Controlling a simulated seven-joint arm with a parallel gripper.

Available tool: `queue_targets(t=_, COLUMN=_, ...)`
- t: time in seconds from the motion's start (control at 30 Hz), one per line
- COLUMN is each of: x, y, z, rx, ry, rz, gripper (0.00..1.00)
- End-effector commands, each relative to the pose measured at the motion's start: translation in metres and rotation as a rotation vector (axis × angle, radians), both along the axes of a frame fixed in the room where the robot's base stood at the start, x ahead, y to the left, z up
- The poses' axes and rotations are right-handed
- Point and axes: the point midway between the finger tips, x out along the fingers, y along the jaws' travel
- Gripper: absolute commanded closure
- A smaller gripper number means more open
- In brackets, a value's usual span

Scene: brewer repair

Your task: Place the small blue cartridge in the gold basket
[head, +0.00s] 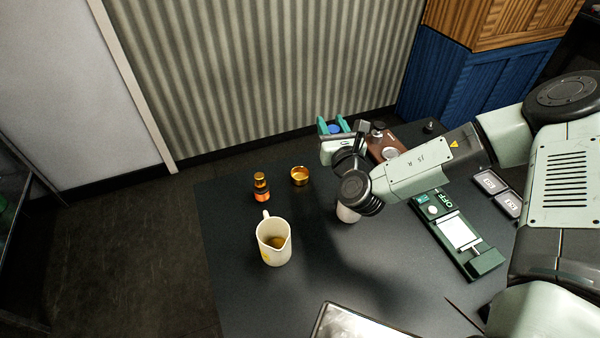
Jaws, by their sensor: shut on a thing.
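The small blue cartridge (335,129) shows as a blue round top between the teal fingers of my gripper (333,126). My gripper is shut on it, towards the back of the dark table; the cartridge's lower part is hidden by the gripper. The gold basket (300,176) is a small round gold cup standing on the table, lower and to the left of my gripper. The cartridge is apart from the basket.
A small amber bottle (261,187) stands left of the basket, and a cream pitcher (274,242) stands in front. A green device marked OFF (461,232) lies at right. A whitish cup (347,213) is partly hidden under my arm. A metal tray (355,324) lies at the front edge.

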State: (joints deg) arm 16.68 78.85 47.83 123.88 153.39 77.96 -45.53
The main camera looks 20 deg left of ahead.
Motion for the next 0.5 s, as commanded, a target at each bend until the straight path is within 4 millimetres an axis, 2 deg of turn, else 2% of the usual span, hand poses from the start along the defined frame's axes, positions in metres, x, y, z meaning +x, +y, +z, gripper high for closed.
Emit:
queue_targets(t=0.03, x=-0.001, y=0.021, z=0.000, rx=0.003, ry=0.001, rz=-0.007, gripper=0.92)
queue_targets(t=0.1, x=-0.001, y=0.041, z=0.000, rx=0.002, ry=0.001, rz=-0.024, gripper=0.92)
queue_targets(t=0.3, x=-0.007, y=0.081, z=-0.002, rx=-0.001, ry=0.002, rz=-0.056, gripper=0.92)
queue_targets(t=0.33, x=-0.008, y=0.086, z=-0.002, rx=-0.001, ry=0.001, rz=-0.059, gripper=0.92)
queue_targets(t=0.4, x=-0.006, y=0.081, z=-0.018, rx=-0.004, ry=0.004, rz=-0.065, gripper=0.92)
queue_targets(t=0.5, x=-0.007, y=0.081, z=-0.031, rx=-0.003, ry=0.002, rz=-0.063, gripper=0.92)
